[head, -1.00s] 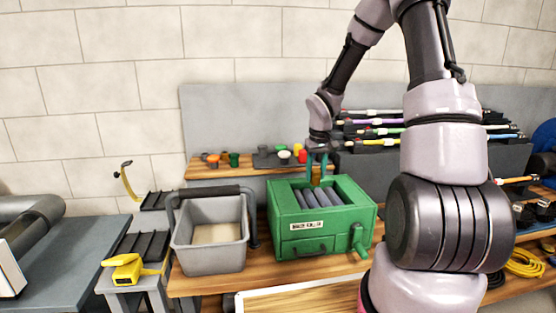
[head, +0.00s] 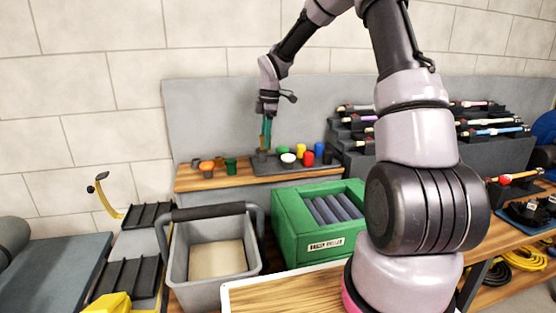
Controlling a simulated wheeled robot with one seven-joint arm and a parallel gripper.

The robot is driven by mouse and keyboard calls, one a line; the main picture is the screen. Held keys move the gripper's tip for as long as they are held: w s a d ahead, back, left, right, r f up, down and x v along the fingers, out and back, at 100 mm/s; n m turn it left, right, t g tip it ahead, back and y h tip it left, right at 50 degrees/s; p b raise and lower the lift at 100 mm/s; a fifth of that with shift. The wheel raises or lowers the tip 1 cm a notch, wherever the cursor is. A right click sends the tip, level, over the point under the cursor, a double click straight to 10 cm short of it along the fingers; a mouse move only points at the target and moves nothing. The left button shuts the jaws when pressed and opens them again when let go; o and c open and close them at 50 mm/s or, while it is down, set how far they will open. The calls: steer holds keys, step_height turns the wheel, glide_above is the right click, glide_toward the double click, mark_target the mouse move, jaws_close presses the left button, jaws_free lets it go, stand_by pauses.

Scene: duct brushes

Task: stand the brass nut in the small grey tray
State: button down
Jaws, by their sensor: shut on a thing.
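My gripper (head: 265,143) points down over the left end of the small grey tray (head: 270,170), which lies on the wooden shelf at the back. Its teal fingers are shut on the brass nut (head: 262,154), a small brownish piece low between the fingertips. The nut is mostly hidden by the fingers, and I cannot tell whether it touches the tray. Green, white, yellow and red pieces (head: 308,158) stand on or just behind the tray, to the right of my gripper.
Orange and green pieces (head: 207,166) stand on the shelf left of the tray. In front are a grey bucket (head: 180,262) with a raised handle and a green box with rollers (head: 290,230). Racks of coloured brushes (head: 480,128) stand at the right.

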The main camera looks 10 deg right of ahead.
step_height(320, 180, down, 8)
steer(key=shift+r, duration=0.25)
steer(key=shift+f, duration=0.1)
steer(key=shift+c, duration=2)
jaws_free()
